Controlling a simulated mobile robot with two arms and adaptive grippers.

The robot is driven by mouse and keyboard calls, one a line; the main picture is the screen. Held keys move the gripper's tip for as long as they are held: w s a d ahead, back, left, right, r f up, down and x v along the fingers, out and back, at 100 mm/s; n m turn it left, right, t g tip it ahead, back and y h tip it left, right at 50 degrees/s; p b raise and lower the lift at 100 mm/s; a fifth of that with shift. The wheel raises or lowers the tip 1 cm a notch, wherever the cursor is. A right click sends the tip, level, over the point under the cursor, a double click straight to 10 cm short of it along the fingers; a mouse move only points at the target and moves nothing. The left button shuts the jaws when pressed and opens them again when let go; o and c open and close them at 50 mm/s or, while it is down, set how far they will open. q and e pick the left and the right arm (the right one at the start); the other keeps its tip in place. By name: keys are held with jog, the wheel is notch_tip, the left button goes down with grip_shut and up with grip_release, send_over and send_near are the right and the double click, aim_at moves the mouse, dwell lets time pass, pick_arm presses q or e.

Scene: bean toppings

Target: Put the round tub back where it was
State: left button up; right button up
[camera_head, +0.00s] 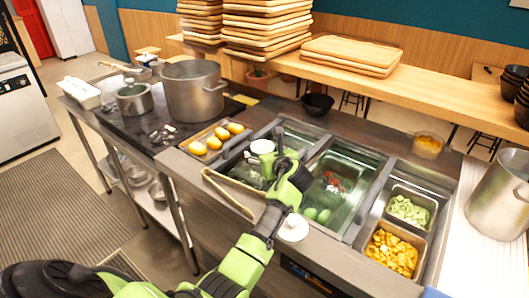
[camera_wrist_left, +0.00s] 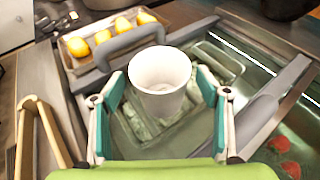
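A white round tub (camera_head: 262,147) is upright between the fingertips of my left gripper (camera_head: 274,158). In the left wrist view the tub (camera_wrist_left: 160,86) appears empty, with its open top facing the camera. My right gripper is out of view.
A tray of yellow items (camera_head: 213,139) and wooden tongs (camera_head: 229,193) are left of the bay. A white round item (camera_head: 292,228) lies at the front edge. Pans of green slices (camera_head: 409,210) and yellow pieces (camera_head: 392,253) are right. A large pot (camera_head: 194,91) stands behind left.

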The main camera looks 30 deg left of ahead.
pick_arm(q)
jog(key=shift+r, duration=0.1)
jog(key=shift+s+d+r, duration=0.1)
jog(key=shift+d+r, duration=0.05)
jog(key=shift+d, duration=0.05)
jog(key=v, duration=1.1)
jog(key=shift+s+d+r+b, duration=0.1)
jog(key=shift+s+d+b, duration=0.1)
jog(key=shift+b, duration=0.15)
